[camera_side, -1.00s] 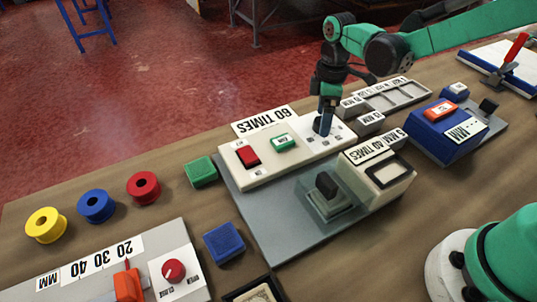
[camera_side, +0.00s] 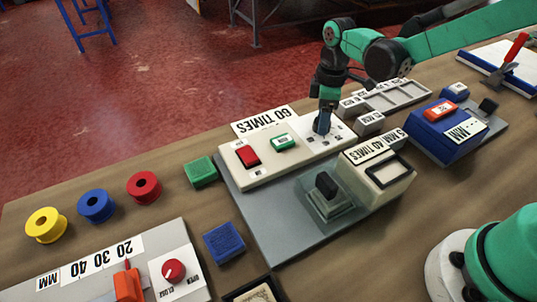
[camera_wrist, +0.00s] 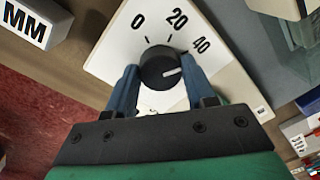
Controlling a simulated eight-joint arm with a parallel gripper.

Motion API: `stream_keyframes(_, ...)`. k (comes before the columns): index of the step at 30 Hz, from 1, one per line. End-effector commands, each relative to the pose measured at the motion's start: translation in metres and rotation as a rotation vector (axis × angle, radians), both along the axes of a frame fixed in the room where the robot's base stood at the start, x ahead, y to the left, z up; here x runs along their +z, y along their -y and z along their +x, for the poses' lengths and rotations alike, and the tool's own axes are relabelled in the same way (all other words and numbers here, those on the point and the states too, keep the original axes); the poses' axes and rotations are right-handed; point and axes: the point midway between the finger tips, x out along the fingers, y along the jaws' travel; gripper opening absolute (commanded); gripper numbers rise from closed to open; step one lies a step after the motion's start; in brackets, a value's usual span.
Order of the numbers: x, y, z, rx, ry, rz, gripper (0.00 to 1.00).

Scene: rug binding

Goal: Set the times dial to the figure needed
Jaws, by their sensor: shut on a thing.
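The times dial is a round black knob (camera_wrist: 160,66) with a white pointer line, on a white plate (camera_wrist: 120,58) marked 0, 20 and 40. The pointer aims right, past the 40 mark; any figure there is hidden by a finger. My gripper (camera_wrist: 158,78) is shut on the knob, one blue finger on each side. In the side view my gripper (camera_side: 322,124) reaches down onto the right end of the cream panel (camera_side: 270,168) and covers the knob. A sign behind the panel reads 60 TIMES (camera_side: 264,120).
A red switch (camera_side: 248,156) and a green button (camera_side: 283,142) sit left of the dial. A cream box (camera_side: 380,185) labelled 40 TIMES stands in front.

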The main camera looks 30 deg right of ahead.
Motion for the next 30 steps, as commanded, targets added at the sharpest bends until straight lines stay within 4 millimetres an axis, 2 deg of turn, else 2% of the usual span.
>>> stream_keyframes(21, 0.0004, -0.0001, -0.001, -0.549, -0.003, 0.001, 0.0)
stream_keyframes(30, 0.0004, -0.0002, -0.0012, -0.695, -0.003, 0.001, 0.0)
